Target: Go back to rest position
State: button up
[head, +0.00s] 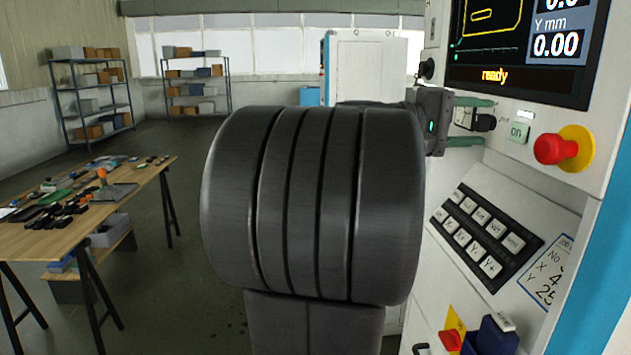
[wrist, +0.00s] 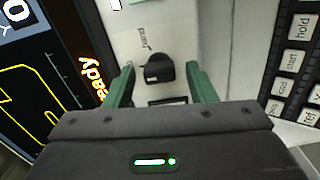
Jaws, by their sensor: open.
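My gripper (head: 488,122) is at the machine's panel on the right in the head view, its two green fingers pointing at the panel. In the wrist view my gripper (wrist: 161,72) is open, with a gap between the fingers. A black knob (wrist: 158,69) stands on the panel between the fingertips, with visible space on both sides. The same black knob (head: 484,123) shows in the head view. How deep the fingers reach around it is hard to tell. My dark arm fills the middle of the head view.
The screen (head: 520,50) reads "ready". An "on" button (head: 517,132), a red emergency stop (head: 552,149) and a keypad (head: 482,236) are close to my gripper. A cluttered wooden table (head: 130,205) stands left. Floor between table and machine is open.

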jog(key=m+b, duration=0.1)
jog(key=m, duration=0.2)
jog(key=shift+a+m, duration=0.1)
jog(key=shift+m, duration=0.3)
jog(key=m, duration=0.3)
jog(key=shift+r, duration=0.1)
jog(key=m, duration=0.4)
jog(key=shift+s+r+m, duration=0.1)
jog(key=shift+m, duration=0.2)
jog(key=shift+m+p, duration=0.35)
jog(key=shift+m, duration=0.25)
